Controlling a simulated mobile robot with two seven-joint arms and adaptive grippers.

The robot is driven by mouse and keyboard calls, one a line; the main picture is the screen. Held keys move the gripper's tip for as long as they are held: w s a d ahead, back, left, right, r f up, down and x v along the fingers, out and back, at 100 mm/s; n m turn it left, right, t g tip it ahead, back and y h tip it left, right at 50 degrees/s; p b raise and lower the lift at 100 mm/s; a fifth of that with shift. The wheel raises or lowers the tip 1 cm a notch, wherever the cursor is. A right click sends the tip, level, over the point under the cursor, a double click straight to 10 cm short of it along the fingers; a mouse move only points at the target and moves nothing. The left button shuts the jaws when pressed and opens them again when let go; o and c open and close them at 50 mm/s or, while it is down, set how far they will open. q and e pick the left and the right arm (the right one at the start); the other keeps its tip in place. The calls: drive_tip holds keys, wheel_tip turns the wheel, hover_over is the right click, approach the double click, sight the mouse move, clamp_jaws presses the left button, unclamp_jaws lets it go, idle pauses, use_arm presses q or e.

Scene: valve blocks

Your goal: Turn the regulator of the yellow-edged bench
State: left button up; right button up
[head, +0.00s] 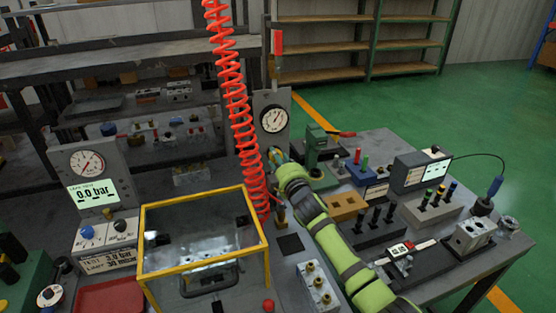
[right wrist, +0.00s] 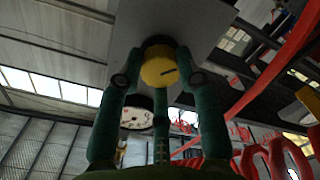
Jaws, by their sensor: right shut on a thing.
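The regulator's yellow round knob (right wrist: 157,68) shows in the right wrist view, with a dark mark on its face. It sits on the grey gauge panel (head: 271,97). My right gripper (right wrist: 160,82) is shut on the knob, with green fingers on both sides of it. In the head view my right gripper (head: 277,157) is at the foot of the panel, and the knob is mostly hidden there. A round white gauge (head: 275,119) is on the panel, its needle tilted up to the right. My left gripper is not in view.
A red coiled hose (head: 236,105) hangs just left of my right gripper. A yellow-framed clear box (head: 203,238) stands in front on the left. A test unit (head: 92,190) reads 0.0 bar. Pegs, blocks and a green press (head: 314,145) crowd the bench on the right.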

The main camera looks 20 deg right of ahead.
drive_tip(key=shift+r, duration=0.1)
drive_tip(key=o, duration=1.1)
drive_tip(key=shift+o, duration=0.2)
drive_tip(key=shift+d, duration=0.1)
drive_tip(key=s, duration=1.2)
drive_tip(key=shift+d, duration=0.25)
